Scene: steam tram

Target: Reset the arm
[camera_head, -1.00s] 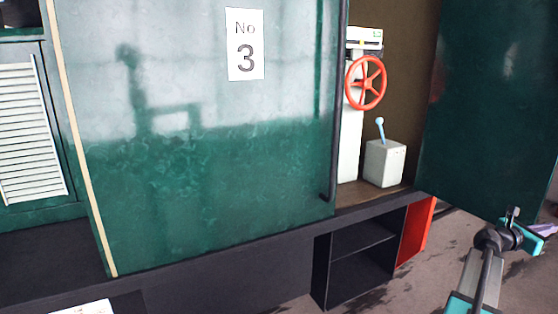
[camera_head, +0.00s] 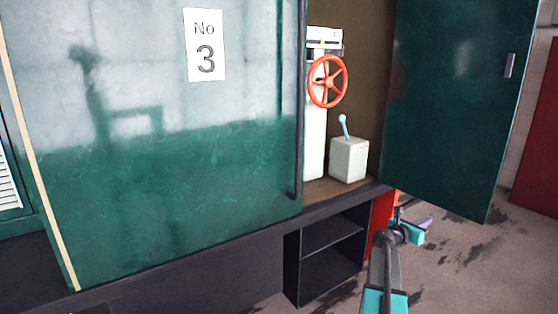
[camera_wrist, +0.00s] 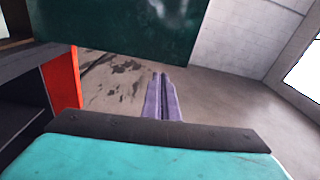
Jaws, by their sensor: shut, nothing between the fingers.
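My gripper (camera_wrist: 161,76) shows in the wrist view as two purple fingers lying side by side, shut with nothing between them. They point out over the grey floor, apart from the tram. In the head view my arm rises from the bottom edge, right of the black step. The purple fingers (camera_head: 425,223) show there only in small part behind the wrist, below the open green door.
The open green door (camera_head: 452,100) hangs above and beyond my arm. The black step (camera_head: 333,232) with its red side (camera_head: 382,222) is close on the left. Inside the doorway are a red handwheel (camera_head: 327,81) and a grey lever box (camera_head: 349,160). Floor on the right is clear.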

